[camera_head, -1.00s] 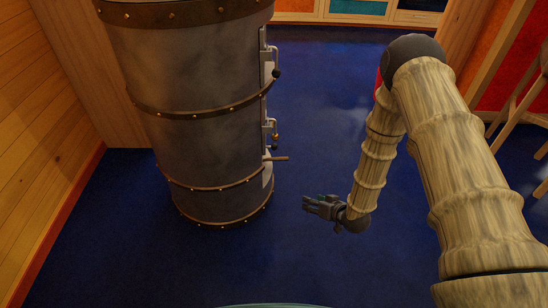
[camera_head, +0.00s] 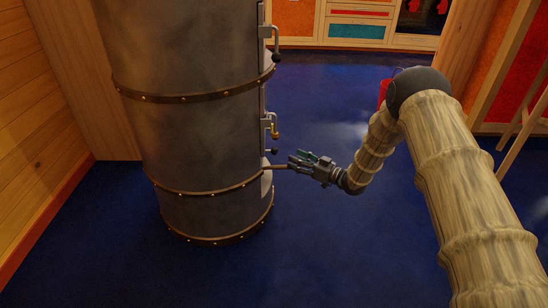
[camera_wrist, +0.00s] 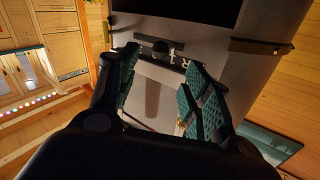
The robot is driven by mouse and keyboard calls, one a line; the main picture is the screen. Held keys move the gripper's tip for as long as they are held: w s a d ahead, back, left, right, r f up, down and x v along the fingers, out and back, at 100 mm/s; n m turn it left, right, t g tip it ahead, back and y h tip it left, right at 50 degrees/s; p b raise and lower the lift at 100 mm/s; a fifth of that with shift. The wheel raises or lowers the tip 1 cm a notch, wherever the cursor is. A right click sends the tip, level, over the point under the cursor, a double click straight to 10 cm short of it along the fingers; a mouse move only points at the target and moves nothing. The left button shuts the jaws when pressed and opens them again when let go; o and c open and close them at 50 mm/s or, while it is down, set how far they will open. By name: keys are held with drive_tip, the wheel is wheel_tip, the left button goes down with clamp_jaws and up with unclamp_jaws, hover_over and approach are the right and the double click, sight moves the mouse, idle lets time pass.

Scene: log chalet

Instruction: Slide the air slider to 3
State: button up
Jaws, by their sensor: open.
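The air slider shows in the wrist view as a small dark knob (camera_wrist: 160,46) on a pale plate, with a slot and small marks beside it. The marks are too small to read, so its setting cannot be told. It seems to match the dark knob (camera_head: 273,151) low on the right side of the grey metal stove (camera_head: 200,120). My gripper (camera_head: 297,160) is open and empty, right of the stove and pointing at it. In the wrist view, my gripper (camera_wrist: 160,62) has its teal-padded fingers either side of the knob, which appears between the tips; contact cannot be told.
A brown rod (camera_head: 275,167) sticks out of the stove just below the knob, close to my fingertips. A brass-coloured latch (camera_head: 274,130) and a higher dark handle (camera_head: 276,57) also jut out. Blue floor (camera_head: 330,110) is clear behind; a wood wall (camera_head: 40,120) stands left.

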sight(277, 152)
drive_tip(key=b+x, duration=0.4)
drive_tip(key=x, duration=0.5)
drive_tip(key=shift+w+a+f+b, duration=0.1)
drive_tip(key=shift+w+a+b, duration=0.1)
drive_tip(key=shift+a+b, duration=0.2)
drive_tip(key=shift+w+a, duration=0.3)
drive_tip(key=shift+a, duration=0.05)
drive_tip(key=shift+c, duration=0.5)
clamp_jaws()
drive_tip(key=shift+a+r, duration=0.1)
drive_tip(key=shift+r, duration=0.15)
